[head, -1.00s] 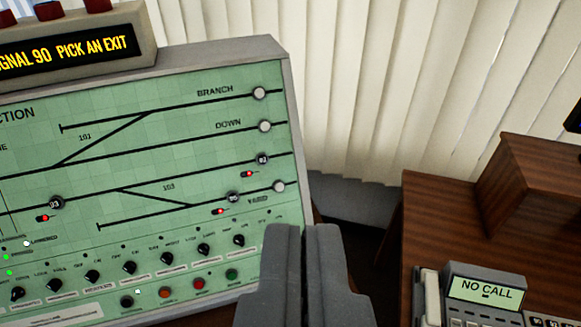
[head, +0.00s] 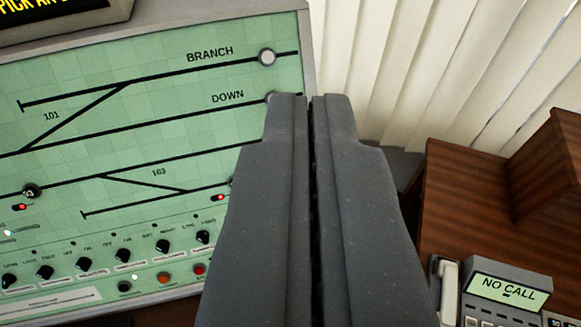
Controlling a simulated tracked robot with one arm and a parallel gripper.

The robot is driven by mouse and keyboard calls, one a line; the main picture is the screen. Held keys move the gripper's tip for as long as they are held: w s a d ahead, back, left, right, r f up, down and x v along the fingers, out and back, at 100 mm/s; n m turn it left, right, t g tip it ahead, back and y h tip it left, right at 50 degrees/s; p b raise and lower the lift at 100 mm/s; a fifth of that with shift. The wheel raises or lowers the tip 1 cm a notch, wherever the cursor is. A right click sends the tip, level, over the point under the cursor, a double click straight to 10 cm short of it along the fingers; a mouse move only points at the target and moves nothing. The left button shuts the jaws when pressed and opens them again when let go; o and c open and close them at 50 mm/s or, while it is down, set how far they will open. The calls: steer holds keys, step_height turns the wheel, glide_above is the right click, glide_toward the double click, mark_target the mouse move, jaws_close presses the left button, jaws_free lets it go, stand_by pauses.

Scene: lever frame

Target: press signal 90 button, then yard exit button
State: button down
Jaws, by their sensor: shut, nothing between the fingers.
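My gripper (head: 309,98) is shut and empty, and its dark fingers cover the lower right part of the green panel (head: 60,75). The fingertips overlap the white exit button at the end of the DOWN line, of which only a sliver shows. I cannot tell whether they touch it. The white BRANCH exit button (head: 267,57) is clear above the fingertips. The display (head: 45,12) at the top left is cut off and shows part of "PICK AN EXIT".
Several black knobs (head: 123,255) and a red button (head: 199,269) line the panel's lower edge. A wooden desk (head: 470,215) with a phone (head: 507,291) reading "NO CALL" stands at the right. White blinds (head: 420,65) hang behind.

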steer(key=w+d+f+n+t+b, duration=0.1)
steer(key=w+d+f+n+b, duration=0.3)
steer(key=w+f, duration=0.5)
steer(key=w+d+f+n+t+b, duration=0.25)
steer(key=w+d+f+n, duration=0.25)
steer(key=w+f, duration=0.45)
steer(key=a+f+n+y+b, duration=0.2)
steer(key=f+n+y, duration=0.3)
steer(key=f, duration=0.5)
steer(key=a+f+n+g+y+b, duration=0.1)
steer(key=a+f+n+y+b, duration=0.2)
steer(key=f+n+y, duration=0.3)
step_height(320, 180, down, 5)
steer(key=shift+w+a+r+y, duration=0.15)
steer(key=shift+w+a+y, duration=0.25)
steer(key=shift+a, duration=0.4)
steer(key=shift+g, duration=0.25)
steer(key=w+a+f, duration=0.2)
steer(key=w+f, duration=0.2)
steer(key=w, duration=0.3)
steer(key=shift+w+a, duration=0.15)
steer(key=shift+w, duration=0.05)
steer(key=shift+f, duration=0.15)
